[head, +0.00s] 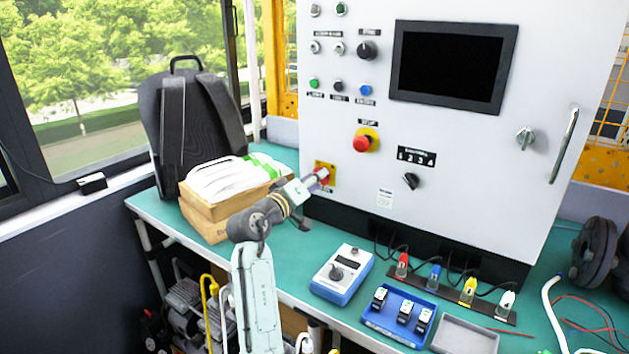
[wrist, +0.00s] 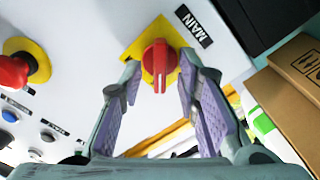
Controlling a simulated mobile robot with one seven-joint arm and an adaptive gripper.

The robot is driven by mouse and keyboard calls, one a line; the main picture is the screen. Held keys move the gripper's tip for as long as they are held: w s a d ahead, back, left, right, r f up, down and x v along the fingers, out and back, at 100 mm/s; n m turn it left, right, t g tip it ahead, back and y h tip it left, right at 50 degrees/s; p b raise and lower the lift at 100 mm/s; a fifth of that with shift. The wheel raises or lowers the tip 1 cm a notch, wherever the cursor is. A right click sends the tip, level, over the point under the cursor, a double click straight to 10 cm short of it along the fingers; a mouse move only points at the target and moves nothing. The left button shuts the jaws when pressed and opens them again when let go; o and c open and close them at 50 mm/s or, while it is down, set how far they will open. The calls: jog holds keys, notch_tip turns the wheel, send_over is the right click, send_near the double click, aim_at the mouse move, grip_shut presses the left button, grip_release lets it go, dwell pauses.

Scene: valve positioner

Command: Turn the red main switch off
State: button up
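The red main switch (wrist: 159,62) is a red rotary knob on a yellow plate, beside a black label reading MAIN in the wrist view. In the head view its yellow plate (head: 331,171) shows low on the left of the white cabinet, with the knob partly hidden by my gripper (head: 312,186). In the wrist view my gripper (wrist: 160,108) is open, its two purple-padded fingers on either side of the knob's lower end. The knob's grip bar points down between the fingers. I cannot tell whether either finger touches it; a gap shows on both sides.
A red emergency stop button (head: 363,142) and a black selector (head: 411,181) sit on the cabinet (head: 470,170) to the right. A cardboard box (head: 207,222) and a backpack (head: 180,130) stand left of my gripper. A blue-and-white meter (head: 342,275) lies on the green bench below.

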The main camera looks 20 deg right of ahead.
jog(key=v, duration=1.2)
